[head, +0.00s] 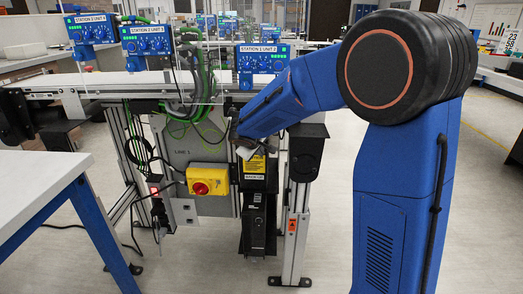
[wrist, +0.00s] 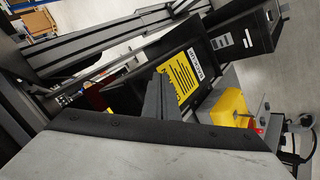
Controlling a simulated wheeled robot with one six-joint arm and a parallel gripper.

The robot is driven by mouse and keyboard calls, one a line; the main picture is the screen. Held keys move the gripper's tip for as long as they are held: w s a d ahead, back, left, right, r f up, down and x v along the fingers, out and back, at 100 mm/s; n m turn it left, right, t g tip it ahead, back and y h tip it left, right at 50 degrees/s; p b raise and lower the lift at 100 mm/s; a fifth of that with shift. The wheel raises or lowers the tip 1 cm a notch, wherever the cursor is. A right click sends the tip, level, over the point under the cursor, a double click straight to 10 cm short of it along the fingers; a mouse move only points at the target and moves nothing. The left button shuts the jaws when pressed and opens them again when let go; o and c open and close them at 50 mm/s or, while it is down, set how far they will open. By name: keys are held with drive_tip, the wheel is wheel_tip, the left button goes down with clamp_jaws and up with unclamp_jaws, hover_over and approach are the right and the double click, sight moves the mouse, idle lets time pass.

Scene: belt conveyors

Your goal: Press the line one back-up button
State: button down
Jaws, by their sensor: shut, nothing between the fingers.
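A black box with a yellow printed label (head: 256,165) and a small white tag below it hangs on the line one conveyor frame. The tag looks like it reads BACK-UP. The label (wrist: 183,78) and the tag (wrist: 195,64) also show in the wrist view. I cannot make out the back-up button itself; my gripper and wrist cover part of the box top. My gripper (head: 243,145) is at the upper left of the label in the head view. In the wrist view, my gripper (wrist: 158,98) is shut and empty, its dark fingers beside the label; contact cannot be told.
A yellow switch box (head: 222,181) with a red knob (head: 200,188) is mounted left of the black box, near the LINE 1 marking. Cables hang farther left. A white-topped table (head: 40,165) stands at the left. Blue station units (head: 262,60) sit above the belt.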

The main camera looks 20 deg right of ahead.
drive_tip(key=shift+s, duration=0.1)
drive_tip(key=shift+s+a, duration=0.25)
drive_tip(key=shift+s, duration=0.55)
drive_tip(key=shift+s+a, duration=0.25)
drive_tip(key=shift+s, duration=0.5)
drive_tip(key=shift+s+a, duration=0.25)
drive_tip(key=shift+s, duration=0.55)
